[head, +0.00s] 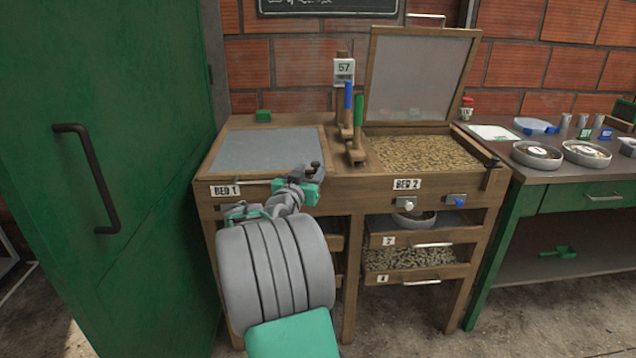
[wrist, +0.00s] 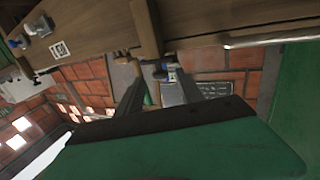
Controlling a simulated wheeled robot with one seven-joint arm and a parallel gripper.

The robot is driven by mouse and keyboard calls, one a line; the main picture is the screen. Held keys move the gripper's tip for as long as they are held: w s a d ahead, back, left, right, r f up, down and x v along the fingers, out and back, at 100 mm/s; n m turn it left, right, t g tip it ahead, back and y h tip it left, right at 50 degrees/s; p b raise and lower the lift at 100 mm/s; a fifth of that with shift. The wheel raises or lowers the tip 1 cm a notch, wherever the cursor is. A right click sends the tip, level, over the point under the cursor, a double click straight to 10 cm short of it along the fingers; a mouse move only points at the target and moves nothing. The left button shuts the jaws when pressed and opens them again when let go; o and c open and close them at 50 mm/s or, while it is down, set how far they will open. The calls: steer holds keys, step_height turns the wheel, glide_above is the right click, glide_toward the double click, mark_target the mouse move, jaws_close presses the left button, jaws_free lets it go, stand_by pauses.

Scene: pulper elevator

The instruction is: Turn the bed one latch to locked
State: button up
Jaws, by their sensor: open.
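The bed one label (head: 225,190) is on the left front of the wooden bench, below the closed grey lid of bed one (head: 268,150). My gripper (head: 308,172) is at the right front corner of that bed, over the bench's front edge. It is open, and its dark fingers also show apart in the wrist view (wrist: 152,78). I cannot make out the bed one latch; small dark parts at this corner blend with my fingers. Whether anything touches the fingers cannot be told.
Close behind my gripper stand a green-handled lever (head: 358,112) and a blue-handled lever (head: 348,95). Bed two's lid (head: 418,75) is raised over beans. A green door (head: 110,150) stands at left, and a worktable (head: 520,178) with dishes at right.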

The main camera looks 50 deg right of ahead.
steer(key=x, duration=0.7)
steer(key=shift+d+r, duration=0.25)
steer(key=shift+d, duration=0.1)
jaws_close()
